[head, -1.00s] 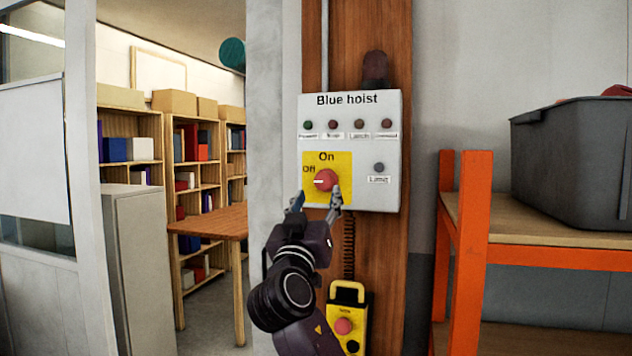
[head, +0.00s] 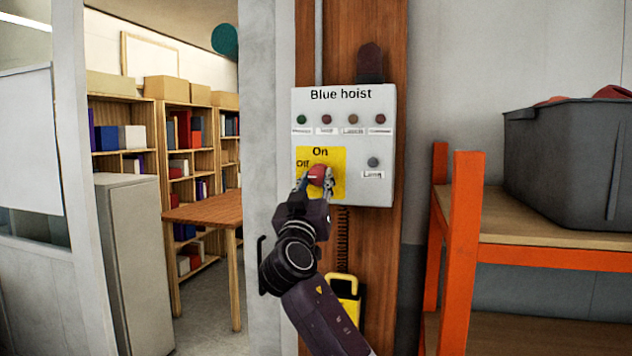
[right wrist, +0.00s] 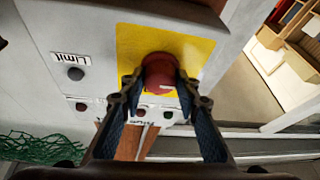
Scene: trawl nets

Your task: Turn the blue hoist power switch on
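The blue hoist power switch is a round red knob (head: 317,175) on a yellow plate (head: 336,188) marked On and Off. It sits on a white control box (head: 372,143) labelled Blue hoist. My right gripper (head: 315,184) is at the knob, a finger on each side of it. In the right wrist view, the red knob (right wrist: 160,72) lies between the spread fingertips of my right gripper (right wrist: 159,88). A white mark shows on the knob's face. Whether the fingers touch the knob I cannot tell. My left gripper is not in view.
A yellow pendant (head: 347,298) hangs below, partly hidden by my arm. An orange-framed shelf (head: 464,235) with a grey bin (head: 560,160) stands right. A doorway opens left.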

